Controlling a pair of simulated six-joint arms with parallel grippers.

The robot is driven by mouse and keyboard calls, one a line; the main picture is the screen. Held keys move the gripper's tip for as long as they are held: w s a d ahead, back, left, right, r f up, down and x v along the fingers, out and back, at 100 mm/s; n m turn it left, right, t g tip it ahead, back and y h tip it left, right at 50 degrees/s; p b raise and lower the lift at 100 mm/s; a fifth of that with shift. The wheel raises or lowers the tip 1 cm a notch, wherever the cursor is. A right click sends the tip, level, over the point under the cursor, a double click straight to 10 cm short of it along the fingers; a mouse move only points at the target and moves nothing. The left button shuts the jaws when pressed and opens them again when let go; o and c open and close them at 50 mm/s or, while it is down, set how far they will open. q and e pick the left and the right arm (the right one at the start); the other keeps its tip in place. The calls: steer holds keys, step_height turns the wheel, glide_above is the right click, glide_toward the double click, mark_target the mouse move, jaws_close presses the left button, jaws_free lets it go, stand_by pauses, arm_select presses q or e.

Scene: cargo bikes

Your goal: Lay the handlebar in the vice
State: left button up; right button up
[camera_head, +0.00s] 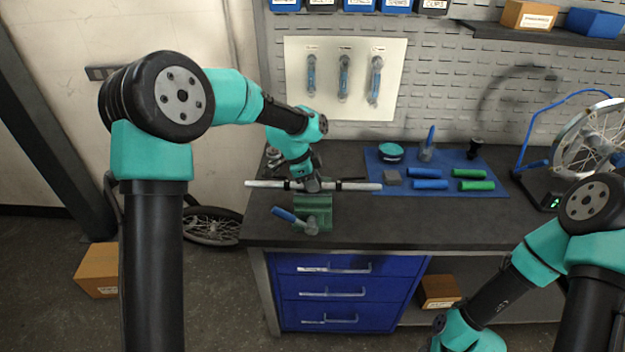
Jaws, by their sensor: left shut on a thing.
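The handlebar (356,187) is a straight bar with silver-white ends and dark sections. It lies level across the view above the left part of the workbench. My left gripper (312,186) points down and is shut on the handlebar near its middle. The green vice (316,204) with a blue handle sits at the bench's front left edge, just below and in front of the bar in the picture. I cannot tell the height of the bar over the vice jaws. My right arm comes in at the lower right, but its gripper is out of view.
A blue mat (450,190) on the bench (400,208) holds blue and green grips (473,185), a teal tin (391,150) and small items. A wheel in a blue truing stand (548,165) stands at the right. Blue drawers (345,292) are below the bench.

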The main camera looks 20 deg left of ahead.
arm_select(q)
steer(key=shift+f, duration=0.2)
stand_by(0.7)
steer(key=o, duration=0.8)
steer(key=shift+s, duration=0.1)
steer(key=o, duration=0.3)
steer(key=shift+a+r, duration=0.15)
steer(key=shift+r, duration=0.35)
steer(key=v, duration=1.6)
steer(key=shift+r, duration=0.35)
steer(key=shift+a+f, duration=0.1)
steer(key=shift+a, duration=0.05)
